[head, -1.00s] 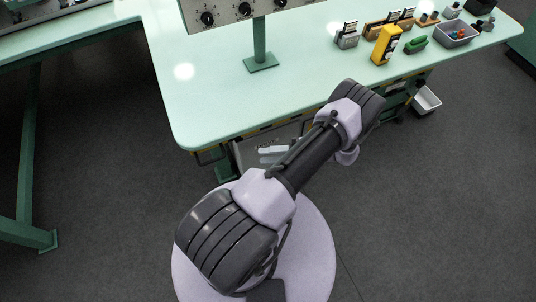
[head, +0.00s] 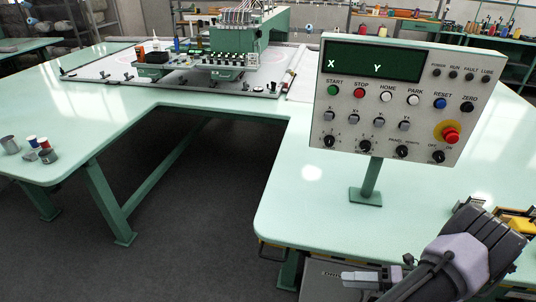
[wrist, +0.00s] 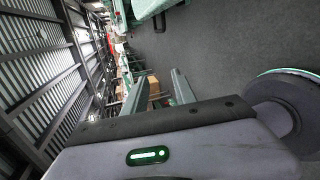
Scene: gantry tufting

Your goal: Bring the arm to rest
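My arm (head: 462,262) shows at the lower right of the head view, in front of the green table's edge. Its bent joint is beside the table corner.
A control panel (head: 392,103) stands on a post on the green table (head: 310,190). A tufting head (head: 235,48) is over the white bed behind. The grey floor (head: 190,215) between the tables is clear.

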